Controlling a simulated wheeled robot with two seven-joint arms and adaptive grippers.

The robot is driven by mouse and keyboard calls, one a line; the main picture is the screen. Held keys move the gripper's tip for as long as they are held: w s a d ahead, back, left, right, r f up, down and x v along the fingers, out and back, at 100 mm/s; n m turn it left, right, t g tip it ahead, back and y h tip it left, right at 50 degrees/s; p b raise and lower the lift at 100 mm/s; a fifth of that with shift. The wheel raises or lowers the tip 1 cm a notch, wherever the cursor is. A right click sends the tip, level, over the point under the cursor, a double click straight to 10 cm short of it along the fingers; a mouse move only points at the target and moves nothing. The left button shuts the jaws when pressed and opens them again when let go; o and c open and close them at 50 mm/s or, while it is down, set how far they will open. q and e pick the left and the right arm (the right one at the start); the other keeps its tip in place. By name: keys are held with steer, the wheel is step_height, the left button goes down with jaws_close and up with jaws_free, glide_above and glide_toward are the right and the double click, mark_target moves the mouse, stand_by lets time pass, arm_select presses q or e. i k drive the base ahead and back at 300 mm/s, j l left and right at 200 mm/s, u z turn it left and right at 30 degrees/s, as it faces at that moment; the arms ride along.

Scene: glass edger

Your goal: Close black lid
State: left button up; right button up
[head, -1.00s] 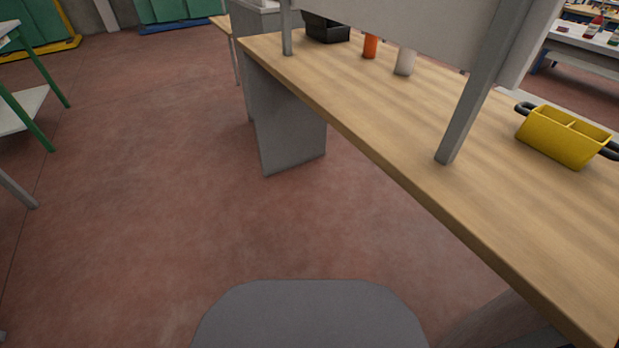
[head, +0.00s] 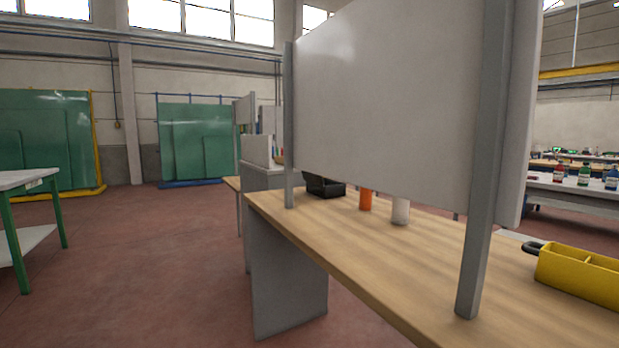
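A black box-like object (head: 326,187) stands at the far end of the wooden workbench (head: 390,255), partly hidden by the white panel above it. I cannot tell from here whether it has a lid or how a lid stands. Neither of my grippers shows in the head view.
A white panel (head: 395,100) on grey posts rises from the bench. An orange cylinder (head: 366,200), a pale cylinder (head: 400,212) and a yellow divided caddy (head: 580,276) stand on it. A green-legged table (head: 28,180) is at left. Red floor (head: 150,280) between is clear.

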mark_target(315, 179)
steer(key=i+j+z, duration=0.2)
steer(key=j, duration=0.25)
steer(key=i+j+z, duration=0.15)
steer(key=j, duration=0.3)
steer(key=i+j+z, duration=0.2)
steer(key=j, duration=0.3)
steer(key=i+j+z, duration=0.2)
steer(key=j, duration=0.3)
steer(key=j+z, duration=0.15)
steer(key=j, duration=0.4)
steer(key=i+j+z, duration=0.2)
steer(key=j, duration=0.35)
steer(key=k, duration=0.1)
